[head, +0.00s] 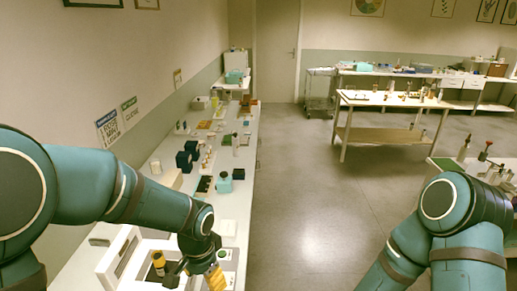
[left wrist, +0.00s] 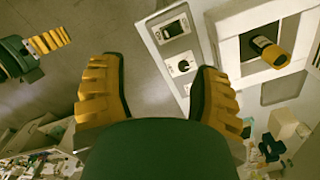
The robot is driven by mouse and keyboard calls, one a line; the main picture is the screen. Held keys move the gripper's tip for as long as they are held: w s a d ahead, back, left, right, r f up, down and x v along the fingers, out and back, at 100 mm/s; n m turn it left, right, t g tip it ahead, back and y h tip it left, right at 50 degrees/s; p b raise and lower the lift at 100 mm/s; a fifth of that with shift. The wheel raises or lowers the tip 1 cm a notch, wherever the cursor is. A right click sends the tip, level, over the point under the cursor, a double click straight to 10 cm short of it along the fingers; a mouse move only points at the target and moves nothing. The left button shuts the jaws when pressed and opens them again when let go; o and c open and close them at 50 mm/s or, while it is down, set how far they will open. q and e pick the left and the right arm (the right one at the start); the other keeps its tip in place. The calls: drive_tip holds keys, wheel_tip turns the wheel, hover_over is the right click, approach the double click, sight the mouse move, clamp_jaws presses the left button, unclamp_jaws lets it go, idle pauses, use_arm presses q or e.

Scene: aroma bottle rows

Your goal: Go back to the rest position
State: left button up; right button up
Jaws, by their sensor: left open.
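My left gripper (head: 214,278) is low in the head view, over the front of the left-hand bench. In the left wrist view its two yellow ridged fingers (left wrist: 158,95) stand wide apart with nothing between them. The bottle also shows in the head view (head: 158,262), left of the gripper. Part of my right gripper (left wrist: 40,52) shows at the left edge of the left wrist view; its jaw gap is unclear. Its fingers are outside the head view.
The white device (head: 118,252) occupies the bench's near end. Several small bottles and dark boxes (head: 184,160) stand farther along the bench. The floor (head: 300,190) right of it is clear. A wooden table (head: 385,99) with small items stands farther back.

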use_arm(q)
drive_tip(key=s+f+n+h+b, duration=0.1)
drive_tip(key=s+f+n+b, duration=0.2)
drive_tip(key=f, duration=0.7)
drive_tip(key=s+d+f+n+t+h+b, duration=0.1)
drive_tip(key=s+f+n+b, duration=0.1)
drive_tip(key=f, duration=0.9)
drive_tip(key=s+d+f+n+t+h+b, duration=0.1)
drive_tip(key=s+f+n+h+b, duration=0.1)
drive_tip(key=f+b, duration=0.4)
wheel_tip(320, 180, down, 5)
drive_tip(key=shift+s+d+f+n+b, duration=0.15)
drive_tip(key=shift+s+d+n+b, duration=0.15)
drive_tip(key=shift+s+n, duration=0.7)
use_arm(e)
wheel_tip(320, 180, down, 13)
drive_tip(key=shift+s+a+r, duration=0.2)
drive_tip(key=shift+s+a, duration=0.05)
drive_tip(key=shift+s, duration=0.1)
use_arm(q)
drive_tip(key=shift+w, duration=0.2)
drive_tip(key=shift+c, duration=0.2)
